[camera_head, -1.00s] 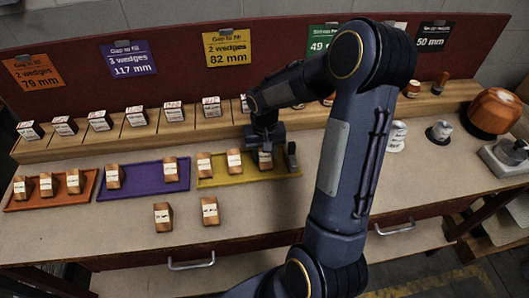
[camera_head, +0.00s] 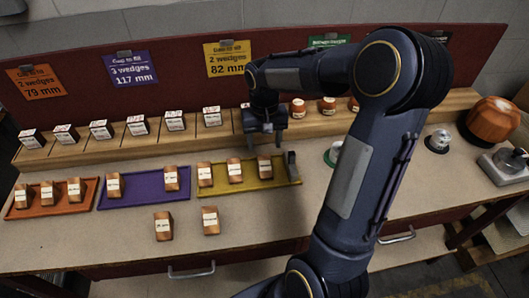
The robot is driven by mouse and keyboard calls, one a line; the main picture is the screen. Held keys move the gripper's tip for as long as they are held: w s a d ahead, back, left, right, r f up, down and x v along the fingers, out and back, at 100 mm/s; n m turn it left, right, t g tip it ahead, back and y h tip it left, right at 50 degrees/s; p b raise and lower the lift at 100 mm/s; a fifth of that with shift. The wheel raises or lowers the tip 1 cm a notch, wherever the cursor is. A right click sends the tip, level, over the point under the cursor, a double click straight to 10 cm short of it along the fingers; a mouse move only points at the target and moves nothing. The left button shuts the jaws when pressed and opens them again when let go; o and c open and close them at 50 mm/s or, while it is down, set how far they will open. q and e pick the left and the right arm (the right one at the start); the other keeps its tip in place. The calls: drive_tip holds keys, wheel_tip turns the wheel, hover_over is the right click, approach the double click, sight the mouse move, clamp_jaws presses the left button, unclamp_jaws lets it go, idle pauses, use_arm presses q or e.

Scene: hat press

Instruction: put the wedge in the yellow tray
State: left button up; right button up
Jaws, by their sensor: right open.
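The yellow tray (camera_head: 250,183) lies on the table in front of the wooden rack. Three wooden wedges with white labels stand in it: a left one (camera_head: 205,175), a middle one (camera_head: 235,170) and a right one (camera_head: 265,168). My right gripper (camera_head: 265,144) is open and empty, fingers pointing down, above and behind the right wedge and apart from it. Two loose wedges stand on the bare table in front of the trays, one on the left (camera_head: 163,226) and one on the right (camera_head: 210,220). My left gripper is not in view.
A purple tray (camera_head: 143,190) with two wedges and an orange tray (camera_head: 60,207) with three lie to the left. A dark upright block (camera_head: 291,166) stands at the yellow tray's right end. Labelled blocks line the rack (camera_head: 90,147) behind. The front table is mostly clear.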

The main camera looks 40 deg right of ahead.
drive_tip(key=s+a+r+n+t+y, duration=0.2)
drive_tip(key=s+a+r+t, duration=0.1)
drive_tip(key=s+a+r, duration=0.6)
drive_tip(key=s+a+f+n+t+y, duration=0.1)
drive_tip(key=s+a+f+n+t, duration=0.1)
drive_tip(key=s+a, duration=0.3)
drive_tip(key=s+f, duration=0.1)
drive_tip(key=s, duration=0.3)
drive_tip(key=shift+a+t+y, duration=0.15)
drive_tip(key=shift+t+y, duration=0.15)
drive_tip(key=shift+y, duration=0.1)
